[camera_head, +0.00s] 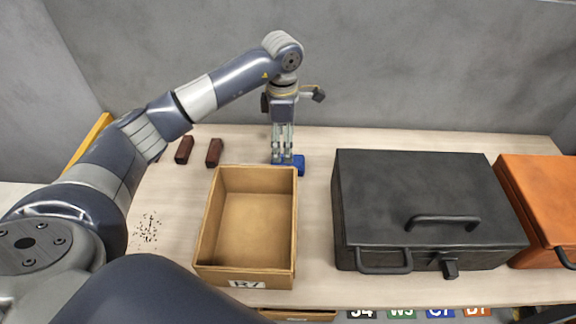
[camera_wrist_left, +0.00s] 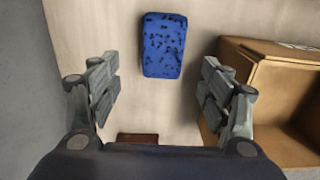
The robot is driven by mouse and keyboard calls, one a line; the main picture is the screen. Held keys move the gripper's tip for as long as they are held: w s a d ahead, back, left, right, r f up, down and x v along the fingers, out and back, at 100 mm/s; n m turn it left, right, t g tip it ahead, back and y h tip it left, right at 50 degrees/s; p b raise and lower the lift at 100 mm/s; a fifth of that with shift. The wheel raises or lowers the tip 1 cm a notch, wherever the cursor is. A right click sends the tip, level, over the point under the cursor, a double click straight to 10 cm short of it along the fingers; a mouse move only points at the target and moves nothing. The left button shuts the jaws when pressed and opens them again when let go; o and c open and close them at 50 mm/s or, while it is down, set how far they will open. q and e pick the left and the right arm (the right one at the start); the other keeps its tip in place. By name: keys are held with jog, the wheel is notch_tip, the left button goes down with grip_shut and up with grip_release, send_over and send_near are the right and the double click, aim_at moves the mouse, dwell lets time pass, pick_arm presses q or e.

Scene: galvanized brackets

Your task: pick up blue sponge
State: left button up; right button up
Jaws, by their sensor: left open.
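The blue sponge (camera_head: 300,165) lies on the table just behind the cardboard box, partly hidden by my left gripper in the head view. In the left wrist view the sponge (camera_wrist_left: 164,45) is a blue block with dark specks, lying flat ahead of the fingers. My left gripper (camera_head: 284,158) points down at the sponge from above. In the left wrist view its two fingers (camera_wrist_left: 160,88) are spread wide with nothing between them. My right gripper is not in either view.
An open, empty cardboard box (camera_head: 248,278) stands in front of the sponge. A black case (camera_head: 400,190) and an orange case (camera_head: 545,190) stand to the right. Two dark red blocks (camera_head: 184,150) (camera_head: 214,153) lie left. Dark crumbs (camera_head: 147,228) lie at front left. A grey wall is behind.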

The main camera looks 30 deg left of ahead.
pick_arm(q)
jog(key=f, duration=0.2)
jog(key=f+p, duration=0.1)
jog(key=f, duration=0.4)
jog(key=shift+d+f, duration=0.15)
jog(key=shift+d, duration=0.15)
jog(key=c, duration=1)
